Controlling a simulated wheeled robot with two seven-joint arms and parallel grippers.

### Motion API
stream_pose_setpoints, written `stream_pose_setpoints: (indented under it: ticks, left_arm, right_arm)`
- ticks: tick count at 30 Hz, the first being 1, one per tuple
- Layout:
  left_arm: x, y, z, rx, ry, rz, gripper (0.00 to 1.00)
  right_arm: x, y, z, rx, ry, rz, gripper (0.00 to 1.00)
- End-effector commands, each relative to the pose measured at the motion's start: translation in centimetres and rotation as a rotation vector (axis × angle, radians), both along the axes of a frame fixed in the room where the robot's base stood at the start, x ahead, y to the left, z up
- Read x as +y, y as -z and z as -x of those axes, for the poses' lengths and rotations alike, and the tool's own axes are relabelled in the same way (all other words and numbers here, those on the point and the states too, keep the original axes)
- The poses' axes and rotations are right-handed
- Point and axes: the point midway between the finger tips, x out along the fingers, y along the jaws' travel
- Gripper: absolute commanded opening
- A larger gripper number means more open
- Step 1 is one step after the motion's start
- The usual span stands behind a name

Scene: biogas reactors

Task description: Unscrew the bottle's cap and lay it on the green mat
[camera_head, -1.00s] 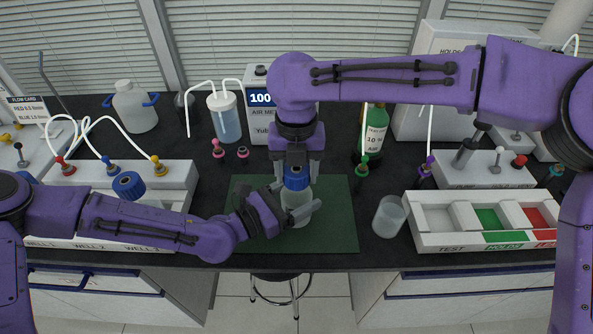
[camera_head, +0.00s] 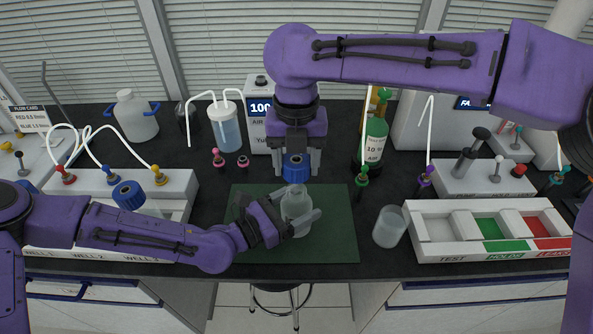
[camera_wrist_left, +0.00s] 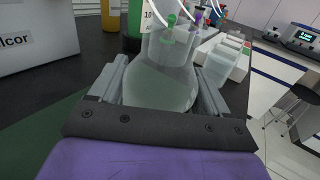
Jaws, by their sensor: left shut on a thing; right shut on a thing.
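The clear bottle (camera_head: 297,212) stands on the green mat (camera_head: 335,225) with its neck bare. My left gripper (camera_head: 291,222) is shut around the bottle's body from the left; the left wrist view shows the bottle (camera_wrist_left: 160,85) between its two fingers. The blue cap (camera_head: 295,168) is held between the fingers of my right gripper (camera_head: 296,170), which points down from above. The cap is apart from the bottle, a little above and behind the neck. The left wrist view does not show the cap.
An empty clear beaker (camera_head: 389,227) stands right of the mat, beside a white sorting tray (camera_head: 490,207). White racks with tubes (camera_head: 130,183) stand at the left. The mat's front and right parts are clear.

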Motion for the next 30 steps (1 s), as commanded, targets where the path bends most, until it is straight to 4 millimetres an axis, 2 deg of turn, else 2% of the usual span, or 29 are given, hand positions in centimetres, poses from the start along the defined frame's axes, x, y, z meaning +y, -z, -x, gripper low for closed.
stream_pose_setpoints:
  ticks: [7,8,9,16,19,25,30]
  left_arm:
    - [0.0,0.0,0.0,-0.001,0.000,0.001,0.00]
    - [0.0,0.0,0.0,-0.001,0.000,0.001,0.86]
    - [0.0,0.0,0.0,-0.001,0.000,0.001,0.99]
    - [0.1,0.0,0.0,-0.001,0.000,0.001,1.00]
    - [0.9,0.1,0.5,-0.001,-0.002,0.001,1.00]
    - [5.0,0.1,3.1,-0.001,-0.007,0.004,1.00]
    - [8.1,-0.1,5.2,-0.002,-0.006,0.003,1.00]
  right_arm:
    - [0.0,-0.4,0.0,0.002,-0.001,0.000,0.21]
    - [0.0,-0.4,0.0,0.001,-0.001,0.000,0.21]
    - [0.0,-0.4,0.0,0.001,-0.001,0.000,0.21]
    - [0.0,-0.3,0.0,0.001,0.000,0.000,0.21]
    - [0.0,0.0,0.0,0.001,0.000,0.000,0.21]
    - [0.0,1.2,0.0,0.001,0.000,0.000,0.21]
    - [0.0,1.4,0.0,0.001,0.000,0.000,0.21]
